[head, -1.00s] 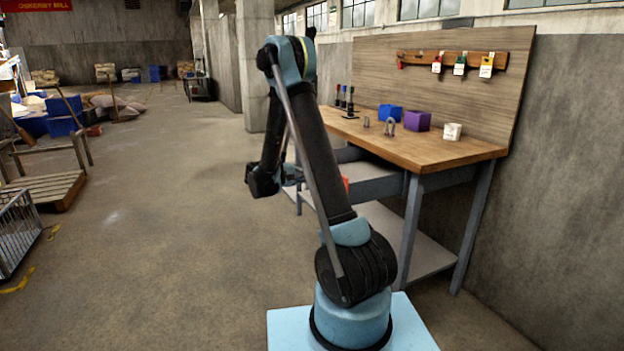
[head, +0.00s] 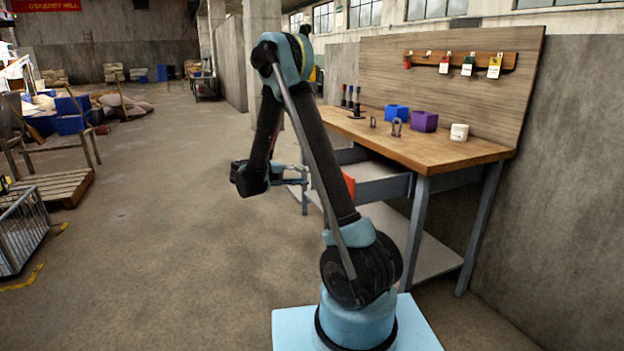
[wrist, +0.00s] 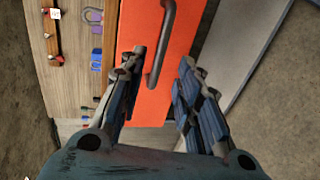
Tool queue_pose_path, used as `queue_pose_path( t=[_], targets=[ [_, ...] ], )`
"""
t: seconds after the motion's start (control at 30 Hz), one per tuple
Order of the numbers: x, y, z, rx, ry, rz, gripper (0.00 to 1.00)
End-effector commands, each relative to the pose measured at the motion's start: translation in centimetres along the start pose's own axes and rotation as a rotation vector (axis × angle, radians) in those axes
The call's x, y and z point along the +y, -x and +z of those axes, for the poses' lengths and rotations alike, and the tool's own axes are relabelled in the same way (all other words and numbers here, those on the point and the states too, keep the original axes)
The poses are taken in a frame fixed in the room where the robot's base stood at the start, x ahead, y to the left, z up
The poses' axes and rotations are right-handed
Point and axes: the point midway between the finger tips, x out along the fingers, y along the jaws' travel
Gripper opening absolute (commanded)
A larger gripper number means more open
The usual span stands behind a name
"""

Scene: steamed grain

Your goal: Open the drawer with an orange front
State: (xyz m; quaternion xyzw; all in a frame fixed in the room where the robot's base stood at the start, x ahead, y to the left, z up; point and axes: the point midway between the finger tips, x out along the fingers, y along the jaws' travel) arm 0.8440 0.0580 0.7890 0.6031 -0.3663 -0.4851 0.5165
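The drawer's orange front (wrist: 150,90) fills the middle of the wrist view, with a dark grey bar handle (wrist: 160,50) on it. In the head view only a sliver of the orange front (head: 349,185) shows behind my arm, below the bench top. My gripper (wrist: 159,68) is open and empty, its two fingers on either side of the handle in the picture. Contact with the handle is not visible. In the head view my gripper (head: 304,175) points right at the drawer side of the bench. How far out the drawer stands is unclear.
The workbench (head: 455,158) carries a blue box (head: 396,112), a purple box (head: 424,121), a white cup (head: 459,132) and metal shackles. Its lower shelf (head: 425,255) juts out under the drawer. Floor to the left is open, with a wire cage (head: 22,232) at the far left.

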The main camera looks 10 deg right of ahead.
Motion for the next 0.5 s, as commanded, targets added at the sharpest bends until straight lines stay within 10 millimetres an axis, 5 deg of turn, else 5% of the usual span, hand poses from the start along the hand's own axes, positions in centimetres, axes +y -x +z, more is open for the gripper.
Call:
queue_pose_path(
  t=[0.2, 0.5],
  targets=[
    [0.0, 3.2, -0.1, 0.001, 0.0, 0.0, 0.31],
    [0.0, 4.3, 0.0, -0.001, 0.0, 0.0, 0.31]
  ],
)
